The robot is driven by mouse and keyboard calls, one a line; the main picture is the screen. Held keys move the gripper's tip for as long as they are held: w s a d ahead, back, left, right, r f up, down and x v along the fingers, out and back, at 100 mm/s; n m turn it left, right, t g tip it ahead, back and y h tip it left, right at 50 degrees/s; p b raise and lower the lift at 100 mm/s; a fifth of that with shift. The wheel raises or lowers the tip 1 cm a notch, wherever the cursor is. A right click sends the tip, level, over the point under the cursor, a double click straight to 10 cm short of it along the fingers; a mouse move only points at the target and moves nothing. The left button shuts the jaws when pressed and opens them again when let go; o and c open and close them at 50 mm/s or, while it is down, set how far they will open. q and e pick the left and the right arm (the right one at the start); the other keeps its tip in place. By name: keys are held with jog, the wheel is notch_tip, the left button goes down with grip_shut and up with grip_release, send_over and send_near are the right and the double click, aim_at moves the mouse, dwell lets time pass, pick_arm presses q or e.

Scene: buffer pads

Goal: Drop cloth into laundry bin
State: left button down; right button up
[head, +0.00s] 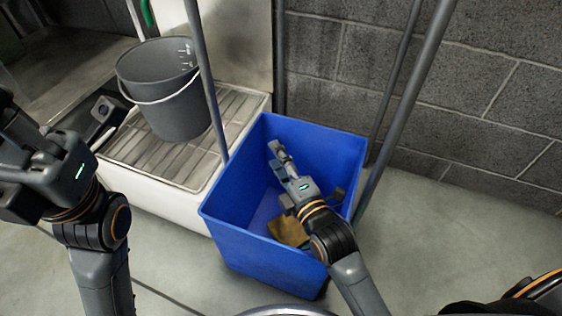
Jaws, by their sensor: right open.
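A blue laundry bin (228,240) stands on the floor in the middle of the head view, its top open. A brown-yellow cloth (287,232) lies low inside it, near the front wall, partly hidden by my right arm. My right gripper (303,174) is over the bin's opening, its fingers apart and nothing between them. The cloth is apart from the fingers. My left gripper (58,110) is at the left, away from the bin, its fingers looking spread and empty.
A grey bucket (178,110) with a wire handle stands on the grated top of a white sink (158,200) left of the bin. Upright poles (398,110) stand by the bin, before a grey block wall (490,90). Bare floor (440,230) lies to the right.

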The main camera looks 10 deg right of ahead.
jog(key=v, duration=1.2)
